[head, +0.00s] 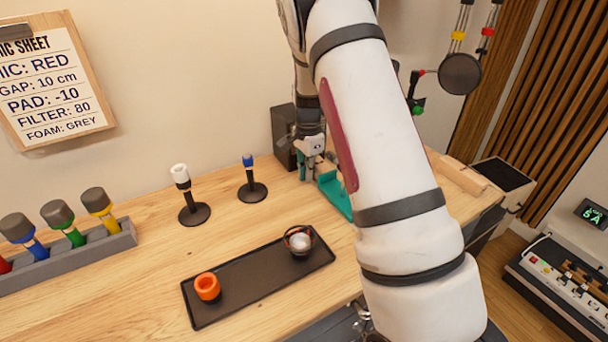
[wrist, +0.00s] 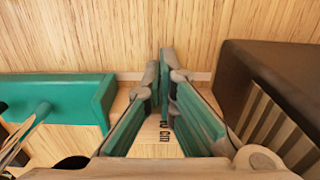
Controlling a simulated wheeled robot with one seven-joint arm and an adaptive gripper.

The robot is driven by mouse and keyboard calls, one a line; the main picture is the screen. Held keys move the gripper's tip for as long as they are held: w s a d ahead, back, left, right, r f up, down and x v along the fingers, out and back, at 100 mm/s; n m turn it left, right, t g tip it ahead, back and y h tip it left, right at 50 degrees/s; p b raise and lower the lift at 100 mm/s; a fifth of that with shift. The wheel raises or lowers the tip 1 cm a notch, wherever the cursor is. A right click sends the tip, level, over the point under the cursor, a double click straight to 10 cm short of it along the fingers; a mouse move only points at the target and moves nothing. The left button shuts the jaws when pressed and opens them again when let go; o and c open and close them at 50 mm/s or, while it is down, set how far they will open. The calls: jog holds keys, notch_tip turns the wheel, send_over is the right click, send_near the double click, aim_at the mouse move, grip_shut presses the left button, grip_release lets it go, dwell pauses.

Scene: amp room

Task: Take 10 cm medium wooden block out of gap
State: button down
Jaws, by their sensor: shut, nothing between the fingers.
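The wooden block (wrist: 152,141) shows in the wrist view as a pale wood face marked "10 cm", below and between my fingers. It sits between a teal holder (wrist: 62,88) on the left and a dark box (wrist: 240,80) on the right. My gripper (wrist: 160,78) has its teal-padded fingers shut and empty above the block. In the head view my gripper (head: 305,170) is beside the dark box (head: 283,137) and the teal holder (head: 333,194). The block cannot be made out there. Most of it is hidden by my fingers in the wrist view.
A black tray (head: 255,283) with an orange cup (head: 207,287) and a dark ring holder (head: 299,241) lies in front. Two microphone stands (head: 194,213) (head: 252,193) stand to the left. A grey rack (head: 80,256) holds several microphones. A wooden piece (head: 462,176) lies at right.

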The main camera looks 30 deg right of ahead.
jog(key=d+b, duration=0.1)
jog(key=d, duration=0.3)
jog(key=d+b, duration=0.2)
jog(key=d, duration=0.2)
jog(key=shift+w+f, duration=0.1)
jog(key=shift+f, duration=0.1)
jog(key=shift+d+r, duration=0.2)
jog(key=shift+d, duration=0.3)
jog(key=shift+a, duration=0.1)
